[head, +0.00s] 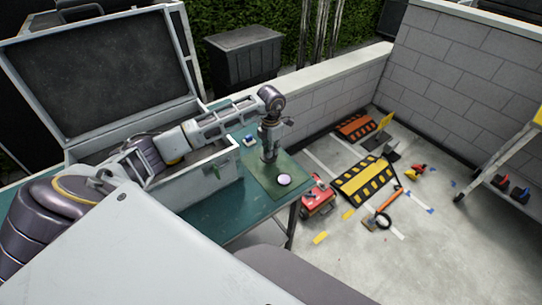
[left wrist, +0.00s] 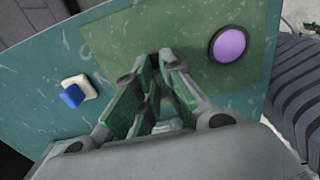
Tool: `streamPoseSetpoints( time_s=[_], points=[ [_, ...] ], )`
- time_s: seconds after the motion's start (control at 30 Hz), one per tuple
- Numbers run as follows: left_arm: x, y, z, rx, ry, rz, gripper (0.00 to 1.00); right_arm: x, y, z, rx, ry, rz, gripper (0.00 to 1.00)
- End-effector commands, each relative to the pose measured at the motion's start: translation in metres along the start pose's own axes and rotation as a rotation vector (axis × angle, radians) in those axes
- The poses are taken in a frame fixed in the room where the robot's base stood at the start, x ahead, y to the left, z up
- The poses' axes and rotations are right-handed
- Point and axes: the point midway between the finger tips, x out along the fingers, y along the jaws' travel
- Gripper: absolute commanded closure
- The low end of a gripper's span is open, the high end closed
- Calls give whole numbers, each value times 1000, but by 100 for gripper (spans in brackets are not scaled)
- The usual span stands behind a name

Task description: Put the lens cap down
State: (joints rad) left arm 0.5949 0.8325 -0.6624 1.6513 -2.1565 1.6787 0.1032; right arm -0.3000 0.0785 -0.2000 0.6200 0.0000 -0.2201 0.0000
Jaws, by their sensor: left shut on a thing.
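My left gripper (head: 269,155) points down over the green mat (head: 258,185) on the teal table (head: 205,215). Its fingers are close together in the left wrist view (left wrist: 165,62), shut on the lens cap, which the fingers almost wholly hide. A round purple disc with a dark rim (head: 284,180) lies flat on the mat, just right of the gripper and apart from it. It also shows in the left wrist view (left wrist: 229,45). My right gripper is out of view.
A small blue and white block (head: 249,140) lies on the table behind the gripper. A large open grey case (head: 200,185) stands to the left, under my left arm. Bare mat surrounds the disc. A red toolbox (head: 318,198) and yellow-black ramp (head: 366,180) are on the floor beyond.

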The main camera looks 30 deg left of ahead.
Motion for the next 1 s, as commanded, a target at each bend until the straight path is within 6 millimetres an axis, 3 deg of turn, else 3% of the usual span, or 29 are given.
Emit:
streamPoseSetpoints(
  time_s=[0.43, 0.93, 0.97, 1.0],
  points=[
    [34, 0, 0, 0, 1, -1, 100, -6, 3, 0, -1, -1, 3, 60],
    [41, 0, 0, 0, 0, 0, 100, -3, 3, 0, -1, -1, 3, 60],
    [41, 0, 0, 1, 0, 0, 89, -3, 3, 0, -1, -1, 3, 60],
    [40, 0, 0, 0, 0, 0, 84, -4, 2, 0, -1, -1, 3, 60]
  ],
)
